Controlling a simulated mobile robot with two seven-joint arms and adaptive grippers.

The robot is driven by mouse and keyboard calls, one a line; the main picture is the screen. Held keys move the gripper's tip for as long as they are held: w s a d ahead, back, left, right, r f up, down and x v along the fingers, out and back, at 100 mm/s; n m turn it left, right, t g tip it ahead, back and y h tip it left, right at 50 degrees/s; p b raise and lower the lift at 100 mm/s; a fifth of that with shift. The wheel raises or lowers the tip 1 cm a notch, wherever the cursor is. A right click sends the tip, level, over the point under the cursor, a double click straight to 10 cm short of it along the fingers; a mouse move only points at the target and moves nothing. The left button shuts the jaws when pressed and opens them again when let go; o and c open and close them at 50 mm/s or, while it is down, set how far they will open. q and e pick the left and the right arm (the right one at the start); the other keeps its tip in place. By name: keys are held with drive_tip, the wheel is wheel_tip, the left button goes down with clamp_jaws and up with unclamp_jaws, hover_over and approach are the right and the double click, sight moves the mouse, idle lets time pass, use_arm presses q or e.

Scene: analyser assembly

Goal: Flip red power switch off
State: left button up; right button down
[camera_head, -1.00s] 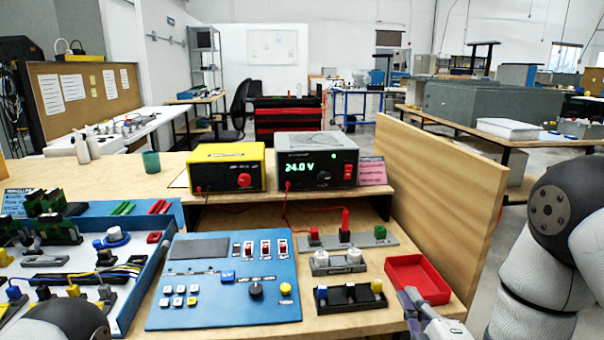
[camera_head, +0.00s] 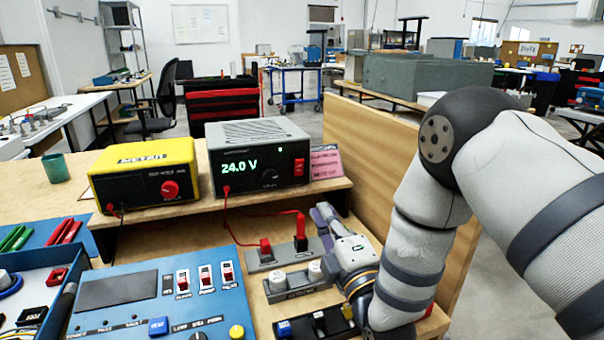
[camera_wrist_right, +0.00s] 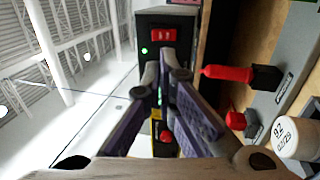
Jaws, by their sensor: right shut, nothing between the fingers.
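The power supply (camera_head: 258,160) is a dark grey box with a lit green 24.0 V display. Its red rocker switch (camera_head: 298,167) is at the right end of its front face. The switch also shows in the right wrist view (camera_wrist_right: 163,35), just beyond my fingertips. I cannot tell which side of it is pressed in. My right gripper (camera_head: 322,212) is shut and empty, below and in front of the switch. In the wrist view its fingertips (camera_wrist_right: 165,72) meet, apart from the switch as far as I can see. My left gripper is out of view.
A blue control panel (camera_head: 120,291) with three smaller red switches lies in front. A yellow meter (camera_head: 145,172) stands left of the supply. A wooden partition (camera_head: 375,150) stands on the right.

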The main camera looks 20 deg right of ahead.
sight(300, 163)
drive_tip(key=b+x, duration=0.1)
drive_tip(key=x, duration=1.1)
drive_tip(key=shift+w, duration=0.25)
drive_tip(key=shift+w+r, duration=0.1)
drive_tip(key=shift+w, duration=0.15)
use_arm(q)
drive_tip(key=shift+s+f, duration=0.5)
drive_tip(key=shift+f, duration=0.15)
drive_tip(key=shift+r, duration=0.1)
use_arm(e)
drive_tip(key=shift+w+r, duration=0.15)
drive_tip(key=shift+r, duration=0.05)
drive_tip(key=shift+w+r, duration=0.15)
drive_tip(key=shift+r, duration=0.2)
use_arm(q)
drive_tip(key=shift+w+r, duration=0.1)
use_arm(e)
drive_tip(key=shift+f, duration=0.1)
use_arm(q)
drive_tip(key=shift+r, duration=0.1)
use_arm(e)
drive_tip(key=shift+d, duration=0.1)
